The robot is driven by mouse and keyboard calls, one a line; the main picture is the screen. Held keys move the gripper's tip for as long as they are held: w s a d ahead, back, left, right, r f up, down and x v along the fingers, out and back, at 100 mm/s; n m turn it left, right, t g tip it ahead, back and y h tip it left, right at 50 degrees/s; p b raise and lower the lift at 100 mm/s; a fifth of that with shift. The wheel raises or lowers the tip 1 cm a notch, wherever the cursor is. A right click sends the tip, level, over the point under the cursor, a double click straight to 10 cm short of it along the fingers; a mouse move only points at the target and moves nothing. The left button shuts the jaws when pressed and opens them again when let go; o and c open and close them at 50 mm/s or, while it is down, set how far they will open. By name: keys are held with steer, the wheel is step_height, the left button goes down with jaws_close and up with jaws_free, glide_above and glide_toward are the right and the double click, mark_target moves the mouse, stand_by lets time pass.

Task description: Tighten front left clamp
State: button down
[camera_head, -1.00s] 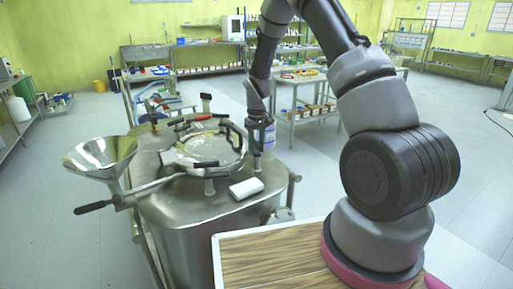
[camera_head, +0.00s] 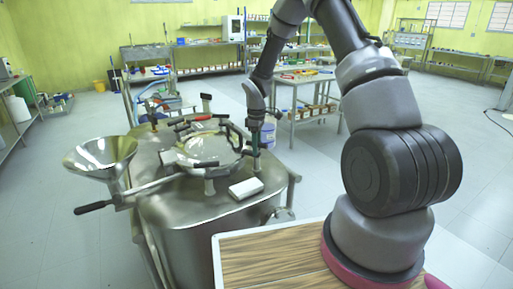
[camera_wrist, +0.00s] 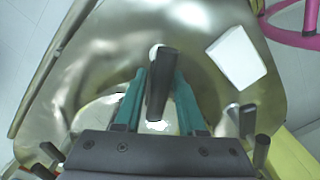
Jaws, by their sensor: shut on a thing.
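A steel reactor vessel (camera_head: 182,214) stands in front of me, with a round lid (camera_head: 202,148) ringed by black-handled clamps. My gripper (camera_head: 256,154) is at the lid's right side, pointing down. In the wrist view, the teal fingers of my gripper (camera_wrist: 159,100) are on both sides of a black clamp handle (camera_wrist: 160,85) and shut on it. The lower part of this clamp is partly hidden by the handle and fingers.
A white block (camera_head: 246,188) lies on the vessel top near the gripper; it also shows in the wrist view (camera_wrist: 237,57). A steel funnel (camera_head: 100,153) and a black-ended lever (camera_head: 93,207) are at the left. More clamp handles (camera_head: 232,137) stand close around the lid.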

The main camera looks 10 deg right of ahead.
steer(key=shift+n, duration=0.4)
steer(key=c, duration=0.8)
jaws_free()
steer(key=shift+o, duration=0.2)
step_height(320, 180, up, 11)
steer(key=shift+f, duration=0.1)
